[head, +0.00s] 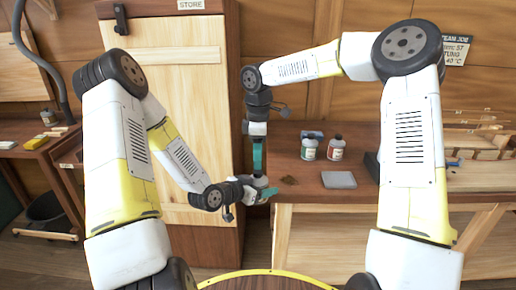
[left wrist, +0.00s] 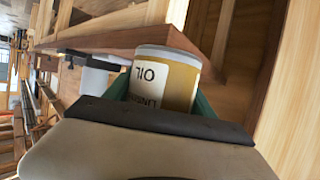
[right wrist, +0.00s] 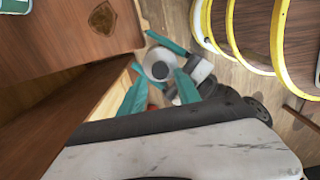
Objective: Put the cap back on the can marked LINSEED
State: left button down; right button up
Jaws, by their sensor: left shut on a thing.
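The can marked LINSEED OIL (left wrist: 165,80) is amber with a white label and a pale rim. My left gripper (head: 262,191) is shut on its sides and holds it off the bench's left end. The can also shows in the head view (head: 260,182). In the right wrist view the can's round top (right wrist: 158,65) is pale with a greyer middle; I cannot tell whether that is an opening or a cap. My right gripper (head: 258,172) points down just above the can. Its fingers (right wrist: 160,76) are apart, with no clear object between them. I cannot identify a separate cap.
A grey flat pad (head: 338,179) and a dark shield-shaped mark (head: 289,180) lie nearer. A STORE cabinet (head: 175,80) stands behind the left arm.

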aim_at(258, 172)
jog(key=shift+f, duration=2.1)
grip_shut()
jog(key=shift+o, duration=1.6)
grip_release()
jog(key=shift+a+r, duration=0.1)
jog(key=shift+r, duration=0.05)
notch_tip(258, 172, up, 12)
